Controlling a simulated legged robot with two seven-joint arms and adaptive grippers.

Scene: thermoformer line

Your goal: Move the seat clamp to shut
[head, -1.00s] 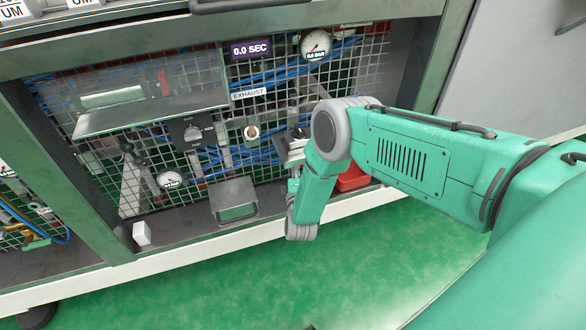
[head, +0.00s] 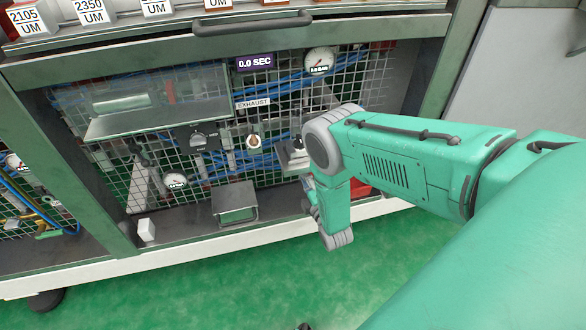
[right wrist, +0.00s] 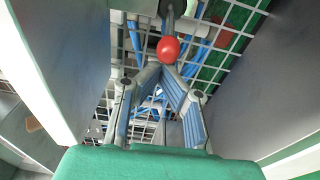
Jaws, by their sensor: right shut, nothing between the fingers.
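A red ball knob (right wrist: 168,49) on a dark grey lever stands just beyond my right fingertips in the right wrist view; I take it for the seat clamp's handle. My right gripper (right wrist: 165,68) is shut with nothing between its fingers, tips close to the knob; I cannot tell whether they touch. In the head view the right gripper (head: 309,195) is small and partly hidden by my forearm, below a grey metal block (head: 292,157) in the cabinet. The knob is hidden there, and the clamp's position is unclear. My left gripper is not in view.
Wire mesh (head: 345,92) with blue hoses backs the cabinet bay. A grey box (head: 235,203) and a small white block (head: 146,230) stand on the bay's floor left of my arm. A red bin (head: 360,187) is partly behind the arm. Green floor lies open in front.

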